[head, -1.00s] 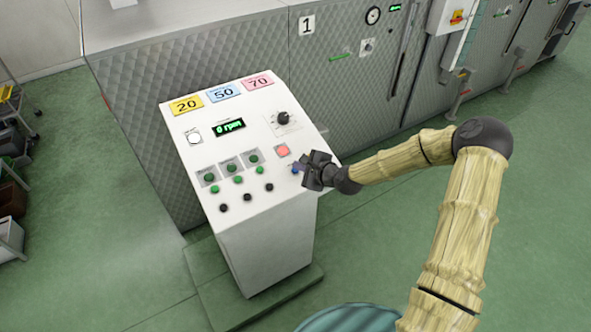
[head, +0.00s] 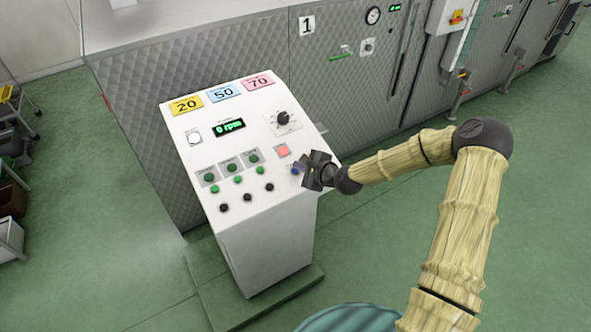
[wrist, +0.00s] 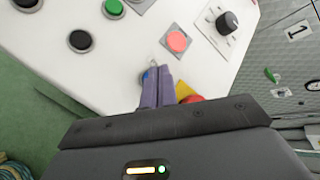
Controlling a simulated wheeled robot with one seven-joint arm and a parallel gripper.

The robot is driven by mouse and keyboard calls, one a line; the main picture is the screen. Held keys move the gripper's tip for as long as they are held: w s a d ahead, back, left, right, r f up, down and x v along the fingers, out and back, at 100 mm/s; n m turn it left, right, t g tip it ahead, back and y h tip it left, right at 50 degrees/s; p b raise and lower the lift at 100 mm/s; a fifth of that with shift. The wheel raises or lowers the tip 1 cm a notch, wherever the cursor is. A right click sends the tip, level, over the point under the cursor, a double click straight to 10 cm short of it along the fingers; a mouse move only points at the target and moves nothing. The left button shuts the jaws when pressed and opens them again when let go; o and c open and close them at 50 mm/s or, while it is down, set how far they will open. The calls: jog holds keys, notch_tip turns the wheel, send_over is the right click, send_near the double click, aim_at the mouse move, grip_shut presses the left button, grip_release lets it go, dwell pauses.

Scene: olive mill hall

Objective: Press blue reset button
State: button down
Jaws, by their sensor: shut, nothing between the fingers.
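The blue reset button (head: 295,170) is a small blue spot at the right edge of the white console's sloping panel (head: 262,222), below the lit red button (head: 283,150). My gripper (head: 304,168) is shut and empty, with its fingertips at the blue button. In the wrist view the purple-grey fingers (wrist: 158,74) largely cover the button, and a sliver of blue (wrist: 145,76) shows beside their tips. I cannot tell whether the tips touch it or press it in. The display (head: 229,127) reads 0 rpm.
The panel also carries green buttons (head: 238,180), black buttons (head: 270,187), a white button (head: 194,138) and a black knob (head: 283,118). A yellow and red part (wrist: 190,94) is close beside my fingers. A quilted metal machine (head: 340,90) stands behind the console.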

jog(key=shift+f, duration=0.15)
jog(key=shift+w+a+f+b, duration=0.1)
jog(key=shift+w+f+b, duration=0.05)
jog(key=shift+f+b, duration=0.15)
jog(key=shift+f+b, duration=0.3)
dwell(0.7)
dwell(0.3)
jog(key=shift+r+p, duration=0.55)
jog(key=shift+r, duration=0.2)
jog(key=r+p, duration=0.1)
jog(key=s+r+p, duration=0.1)
jog(key=r, duration=0.1)
jog(key=d+r+p, duration=0.1)
jog(key=r, duration=0.1)
jog(key=shift+s, duration=0.25)
jog(key=shift+f, duration=0.1)
dwell(0.6)
